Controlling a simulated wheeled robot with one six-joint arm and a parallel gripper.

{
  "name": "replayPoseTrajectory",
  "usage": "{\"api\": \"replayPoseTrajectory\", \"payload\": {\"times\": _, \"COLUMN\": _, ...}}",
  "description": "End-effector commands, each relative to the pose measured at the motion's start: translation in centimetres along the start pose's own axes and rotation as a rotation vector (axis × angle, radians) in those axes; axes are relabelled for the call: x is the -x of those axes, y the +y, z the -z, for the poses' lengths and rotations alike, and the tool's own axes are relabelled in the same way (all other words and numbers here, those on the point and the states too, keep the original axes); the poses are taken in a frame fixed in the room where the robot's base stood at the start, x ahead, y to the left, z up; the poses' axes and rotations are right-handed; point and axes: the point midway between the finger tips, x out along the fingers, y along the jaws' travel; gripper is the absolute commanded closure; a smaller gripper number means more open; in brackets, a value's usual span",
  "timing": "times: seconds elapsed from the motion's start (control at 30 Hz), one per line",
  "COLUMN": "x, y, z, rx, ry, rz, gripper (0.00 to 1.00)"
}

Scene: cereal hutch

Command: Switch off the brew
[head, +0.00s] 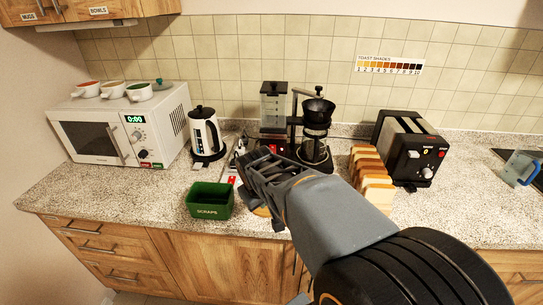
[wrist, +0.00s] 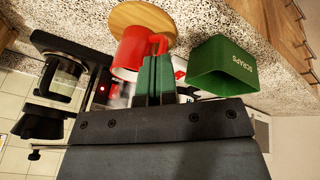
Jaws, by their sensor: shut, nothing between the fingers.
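The coffee brewer (head: 273,105) stands at the back of the counter, black with a clear tank, a filter cone (head: 317,112) and a glass carafe (head: 314,150). A small red light glows low on its base, partly behind my arm. In the wrist view the brewer (wrist: 62,45) is at the left, upside down, with the red light (wrist: 102,89) showing. My gripper (head: 246,165) is in front of the brewer's base, to its left. Its fingers (wrist: 158,60) are shut together and empty. I cannot tell whether they touch anything.
A red mug (wrist: 130,48) and a round wooden board (wrist: 143,15) show beyond the fingers. The green scraps bin (head: 209,200) is left of my gripper. A kettle (head: 206,135), microwave (head: 125,125), bread slices (head: 372,180) and toaster (head: 410,150) stand along the counter.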

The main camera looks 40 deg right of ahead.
Motion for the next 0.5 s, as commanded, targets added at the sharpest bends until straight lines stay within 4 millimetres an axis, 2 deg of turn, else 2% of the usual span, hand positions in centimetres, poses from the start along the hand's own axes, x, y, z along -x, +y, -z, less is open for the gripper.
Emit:
{"api": "replayPoseTrajectory", "payload": {"times": 0.03, "x": -1.9, "y": 1.9, "z": 1.1, "rx": 0.060, "ry": 0.009, "rz": -0.052, "gripper": 1.00}}
{"api": "replayPoseTrajectory", "payload": {"times": 0.1, "x": -3.0, "y": 4.4, "z": 3.1, "rx": 0.178, "ry": 0.037, "rz": -0.127, "gripper": 1.00}}
{"api": "replayPoseTrajectory", "payload": {"times": 0.23, "x": -4.1, "y": 8.4, "z": 6.9, "rx": 0.431, "ry": 0.092, "rz": -0.264, "gripper": 1.00}}
{"api": "replayPoseTrajectory", "payload": {"times": 0.3, "x": -3.7, "y": 9.7, "z": 8.8, "rx": 0.562, "ry": 0.125, "rz": -0.328, "gripper": 1.00}}
{"api": "replayPoseTrajectory", "payload": {"times": 0.4, "x": -2.4, "y": 10.5, "z": 10.9, "rx": 0.710, "ry": 0.169, "rz": -0.404, "gripper": 1.00}}
{"api": "replayPoseTrajectory", "payload": {"times": 0.5, "x": -1.8, "y": 10.7, "z": 11.8, "rx": 0.804, "ry": 0.188, "rz": -0.444, "gripper": 1.00}}
